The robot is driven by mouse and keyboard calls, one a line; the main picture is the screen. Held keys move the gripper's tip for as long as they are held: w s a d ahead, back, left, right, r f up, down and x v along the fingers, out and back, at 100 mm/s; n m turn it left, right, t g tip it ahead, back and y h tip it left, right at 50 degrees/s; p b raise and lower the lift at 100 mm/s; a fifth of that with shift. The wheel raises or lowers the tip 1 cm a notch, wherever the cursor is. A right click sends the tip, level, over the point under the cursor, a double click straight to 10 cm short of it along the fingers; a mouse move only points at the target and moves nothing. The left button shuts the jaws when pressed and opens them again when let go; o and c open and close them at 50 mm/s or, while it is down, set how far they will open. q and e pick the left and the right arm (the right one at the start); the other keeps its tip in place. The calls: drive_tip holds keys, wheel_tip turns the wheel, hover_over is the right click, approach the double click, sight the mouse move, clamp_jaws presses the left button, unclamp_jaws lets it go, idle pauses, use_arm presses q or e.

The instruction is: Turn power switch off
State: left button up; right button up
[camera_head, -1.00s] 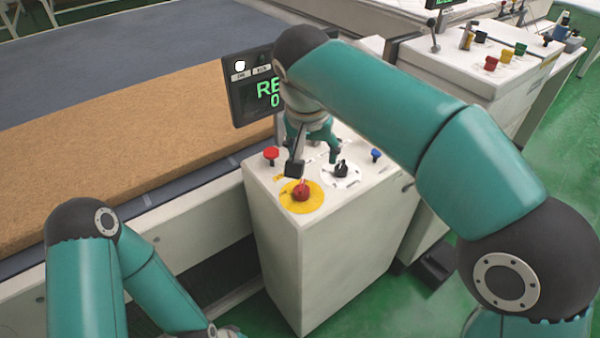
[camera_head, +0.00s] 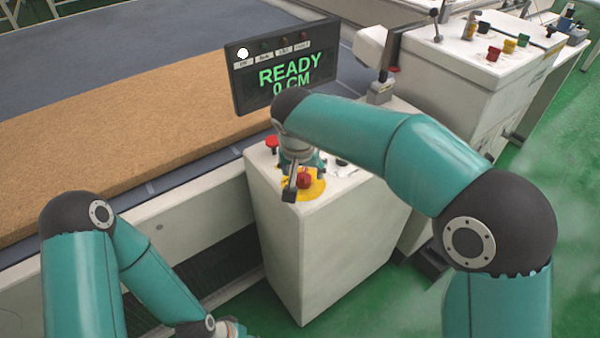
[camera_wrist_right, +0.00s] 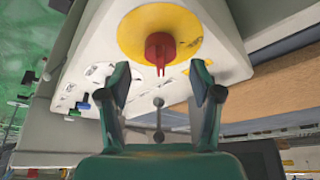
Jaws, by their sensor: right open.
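A red knob (camera_head: 304,180) sits on a yellow disc (camera_head: 318,188) on top of the white control box (camera_head: 325,245). In the right wrist view the red knob (camera_wrist_right: 160,48) on the yellow disc (camera_wrist_right: 130,32) lies just beyond the fingertips, between their lines. My right gripper (camera_head: 304,172) is open above the box, close to the knob; it also shows in the right wrist view (camera_wrist_right: 164,84). I see no contact with the knob. A display (camera_head: 285,75) reads "READY 0 CM" with one white lamp lit. My left arm is low at the left; its gripper is out of view.
A red button (camera_head: 271,143) is left of the gripper on the box. A black switch (camera_head: 342,162) is partly hidden by my right arm. A second control cabinet (camera_head: 450,60) stands at the upper right. Green floor is clear in front.

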sight(303, 173)
drive_tip(key=shift+x, duration=1.7)
